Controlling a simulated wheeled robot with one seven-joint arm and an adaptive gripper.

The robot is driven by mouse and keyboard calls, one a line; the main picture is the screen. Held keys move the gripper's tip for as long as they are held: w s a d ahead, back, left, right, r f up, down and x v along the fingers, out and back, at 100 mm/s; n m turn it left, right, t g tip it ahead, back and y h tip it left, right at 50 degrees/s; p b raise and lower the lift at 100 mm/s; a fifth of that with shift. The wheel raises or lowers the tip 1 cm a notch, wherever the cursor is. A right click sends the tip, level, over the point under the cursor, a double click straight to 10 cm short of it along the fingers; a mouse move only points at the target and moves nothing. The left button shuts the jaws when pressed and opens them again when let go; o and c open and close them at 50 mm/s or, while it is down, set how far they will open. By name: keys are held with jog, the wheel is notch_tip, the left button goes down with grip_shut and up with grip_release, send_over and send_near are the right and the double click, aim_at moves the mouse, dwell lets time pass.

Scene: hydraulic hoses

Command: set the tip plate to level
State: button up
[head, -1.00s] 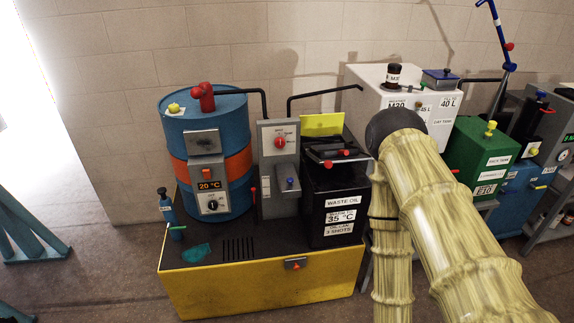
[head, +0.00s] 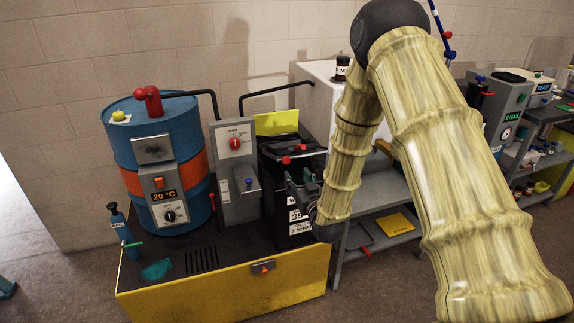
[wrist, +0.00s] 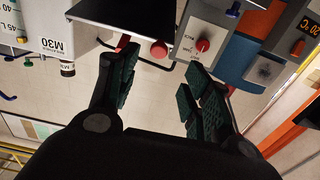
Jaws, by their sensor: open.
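The black waste oil box (head: 287,215) stands on the yellow-sided base. On its top is a dark plate (head: 305,142) with red knobs (head: 286,160) at its front; I take this as the tip plate, and its exact tilt is unclear. In the wrist view the plate (wrist: 135,12) is at the top, with a thin bar and a round red knob (wrist: 158,50) below it. My gripper (head: 303,188) is at the box's front right side, partly hiding its labels. In the wrist view my gripper (wrist: 160,80) has its fingers apart, with nothing between them; the red knob lies beyond the fingertips.
A blue drum (head: 160,205) with an orange band and a grey switch box (head: 234,150) stand left of the waste oil box. A yellow sheet (head: 278,122) rises behind it. A white tank (head: 315,95) and a grey shelf (head: 375,190) are to the right.

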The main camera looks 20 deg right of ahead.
aim_at(287, 160)
jog(key=w, duration=0.3)
jog(key=w+p, duration=0.1)
jog(key=w, duration=0.3)
jog(key=w+p, duration=0.1)
jog(key=w, duration=0.3)
jog(key=shift+a+r, duration=0.15)
jog(key=shift+r, duration=0.15)
grip_shut()
